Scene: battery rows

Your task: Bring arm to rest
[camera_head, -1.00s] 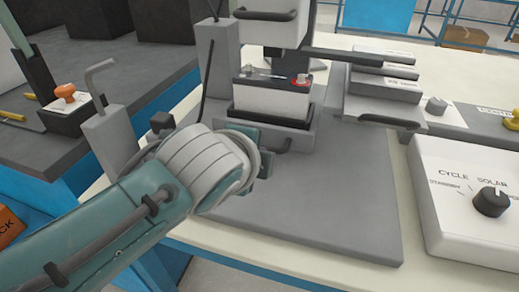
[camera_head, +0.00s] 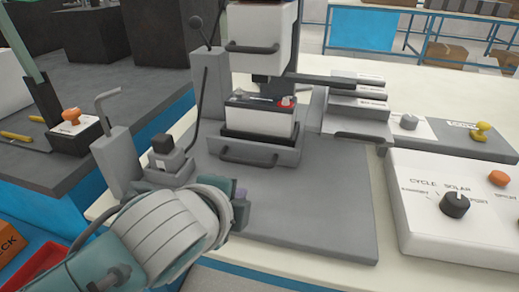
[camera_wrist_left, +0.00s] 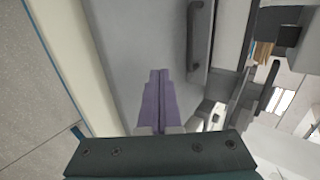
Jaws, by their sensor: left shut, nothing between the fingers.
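My left arm comes in from the lower left in the head view. Its gripper (camera_head: 241,207) is over the front left part of the grey base plate (camera_head: 310,215), in front of the press-like station and apart from its drawer handle. In the left wrist view the two purple fingers (camera_wrist_left: 158,100) lie side by side, shut and empty. My right gripper is not in view.
A control box (camera_head: 450,215) with a black knob stands at the right. Grey stacked blocks (camera_head: 355,105) are behind the plate. A grey post and black-capped switch (camera_head: 163,145) stand close beside my left arm. An orange-knobbed box (camera_head: 72,130) is on the left bench.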

